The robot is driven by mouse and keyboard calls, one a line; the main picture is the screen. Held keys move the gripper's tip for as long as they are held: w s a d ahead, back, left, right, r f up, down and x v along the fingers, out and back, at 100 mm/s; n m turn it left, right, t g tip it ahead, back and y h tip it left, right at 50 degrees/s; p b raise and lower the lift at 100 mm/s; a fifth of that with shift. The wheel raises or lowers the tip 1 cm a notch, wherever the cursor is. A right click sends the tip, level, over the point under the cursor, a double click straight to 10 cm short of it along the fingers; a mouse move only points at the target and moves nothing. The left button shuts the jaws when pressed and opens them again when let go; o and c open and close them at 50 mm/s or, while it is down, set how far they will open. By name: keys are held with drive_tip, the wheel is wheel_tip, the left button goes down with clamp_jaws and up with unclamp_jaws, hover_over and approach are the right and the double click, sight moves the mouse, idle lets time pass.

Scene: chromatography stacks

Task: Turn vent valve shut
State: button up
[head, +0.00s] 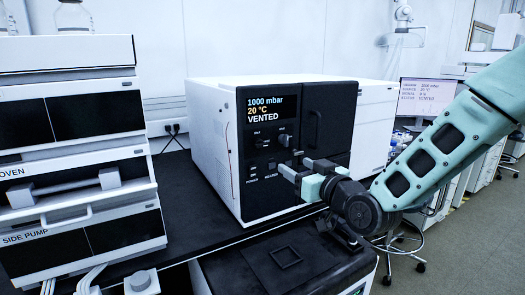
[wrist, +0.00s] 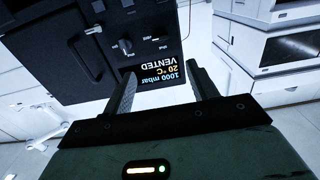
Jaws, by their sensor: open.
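The vacuum oven (head: 225,165) is a white box with a black front, and its display (head: 268,109) reads 1000 mbar, 20 °C, VENTED. Below the display are two small dark knobs, a left knob (head: 259,142) and a right knob (head: 284,139). Their labels are too small to read, so I cannot tell which is the vent valve. A dark knob (wrist: 125,45) also shows in the wrist view, where the panel appears upside down. My gripper (head: 298,170) is open and empty in front of the lower panel, apart from the knobs.
The oven's dark door (head: 328,122) with a handle is right of the panel. A black bench (head: 185,205) carries the oven. White stacked units (head: 75,150), labelled OVEN and SIDE PUMP, stand left. A monitor (head: 428,96) stands behind at right.

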sight(262, 147)
drive_tip(key=p+x, duration=0.3)
drive_tip(key=x, duration=1.3)
drive_tip(key=shift+a, duration=0.1)
drive_tip(key=c, duration=1)
